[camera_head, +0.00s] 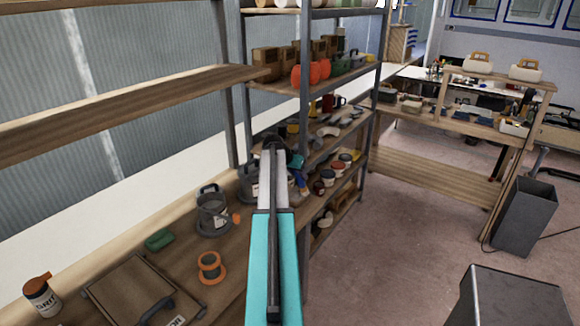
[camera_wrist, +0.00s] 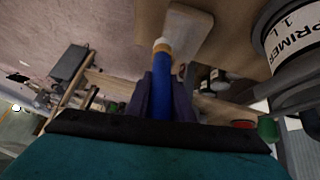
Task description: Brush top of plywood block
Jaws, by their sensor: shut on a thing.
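My gripper (camera_wrist: 163,92) is shut on a brush (camera_wrist: 162,80) with a blue handle and a pale, yellowish end. The handle lies between the dark fingers in the wrist view and points away from the camera. A pale, rounded flat piece (camera_wrist: 190,32), which looks like the plywood block, shows just past the brush's end. I cannot tell whether the brush touches it. In the head view my arm hides most of the gripper and the place around the block.
A grey primer can (camera_wrist: 293,45) stands close beside the gripper. On the bench in the head view are another grey can (camera_head: 213,212), an orange spool (camera_head: 211,268), a green item (camera_head: 159,240) and a wooden case (camera_head: 125,285). Loaded shelves (camera_head: 306,120) rise behind; open floor lies right.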

